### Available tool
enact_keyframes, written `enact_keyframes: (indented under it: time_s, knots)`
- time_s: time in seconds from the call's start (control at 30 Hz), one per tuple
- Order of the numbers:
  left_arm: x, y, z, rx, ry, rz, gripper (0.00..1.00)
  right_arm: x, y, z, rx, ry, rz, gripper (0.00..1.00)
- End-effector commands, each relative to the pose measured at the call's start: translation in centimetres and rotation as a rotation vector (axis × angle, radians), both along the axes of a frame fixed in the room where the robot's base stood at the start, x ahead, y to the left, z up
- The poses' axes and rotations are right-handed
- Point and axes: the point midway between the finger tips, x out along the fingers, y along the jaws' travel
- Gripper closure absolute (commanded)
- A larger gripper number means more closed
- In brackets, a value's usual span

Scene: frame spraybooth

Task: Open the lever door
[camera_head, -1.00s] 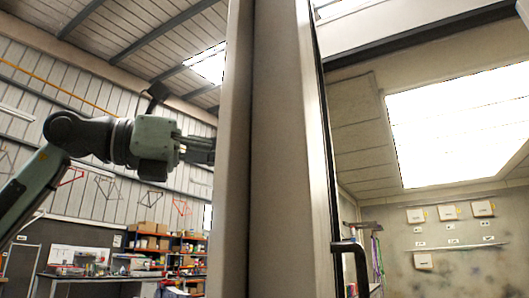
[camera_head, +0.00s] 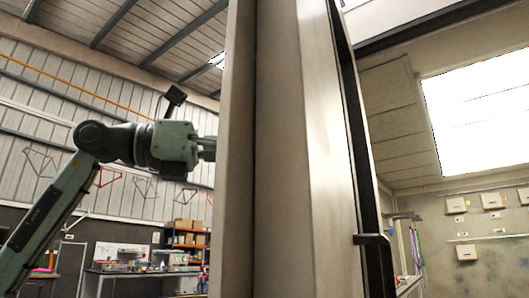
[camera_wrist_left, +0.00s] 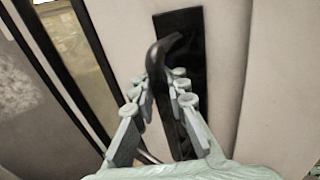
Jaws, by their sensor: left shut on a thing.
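The door (camera_head: 285,150) stands nearly edge-on in the middle of the head view, pale beige and ajar. A black lever handle (camera_head: 372,240) shows on its right side there. My left gripper (camera_head: 207,148) reaches to the door's left side, its fingertips partly hidden behind the door edge. In the left wrist view, a black lever handle (camera_wrist_left: 160,52) sits on a black plate (camera_wrist_left: 181,24) on the pale door face (camera_wrist_left: 225,60). The left gripper's fingers (camera_wrist_left: 162,90) lie on both sides of this lever and are shut on it. My right gripper is out of view.
Right of the door, a lit booth opens up with a bright ceiling panel (camera_head: 485,115) and small white boxes (camera_head: 467,252) on its back wall. At the left are a workbench (camera_head: 135,272) and shelves with cartons (camera_head: 186,235).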

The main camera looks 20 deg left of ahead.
Motion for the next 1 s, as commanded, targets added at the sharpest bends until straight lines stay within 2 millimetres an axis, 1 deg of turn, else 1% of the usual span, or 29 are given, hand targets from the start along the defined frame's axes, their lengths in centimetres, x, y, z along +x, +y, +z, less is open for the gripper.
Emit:
enact_keyframes:
  time_s: [0.03,0.13,0.17,0.3,0.37,0.63,0.73,0.87,1.0]
  knots:
    - [-0.3,-0.3,-0.5,0.014,0.006,-0.009,1.0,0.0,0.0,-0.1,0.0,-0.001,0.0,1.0]
    - [-0.3,-0.3,-0.6,0.015,0.006,-0.01,1.0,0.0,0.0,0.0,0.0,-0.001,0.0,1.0]
    - [-0.3,-0.3,-0.6,0.015,0.006,-0.01,0.88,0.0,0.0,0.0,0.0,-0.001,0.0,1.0]
    - [-0.3,-0.3,-0.5,0.013,0.005,-0.008,0.7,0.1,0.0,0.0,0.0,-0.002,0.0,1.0]
    - [-0.2,-0.3,-0.4,0.011,0.005,-0.007,0.64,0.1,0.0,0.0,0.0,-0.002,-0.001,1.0]
    - [-0.2,-0.1,-0.3,0.008,0.003,-0.005,0.64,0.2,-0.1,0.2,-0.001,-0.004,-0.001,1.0]
    - [-0.4,0.4,-0.2,0.006,0.003,-0.002,0.64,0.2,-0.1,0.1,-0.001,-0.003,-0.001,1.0]
    - [-1.2,2.2,-0.2,0.004,0.004,0.0,0.64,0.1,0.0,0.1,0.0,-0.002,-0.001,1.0]
    - [-2.6,5.0,-0.2,0.006,0.004,0.0,0.64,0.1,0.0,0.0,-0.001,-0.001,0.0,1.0]
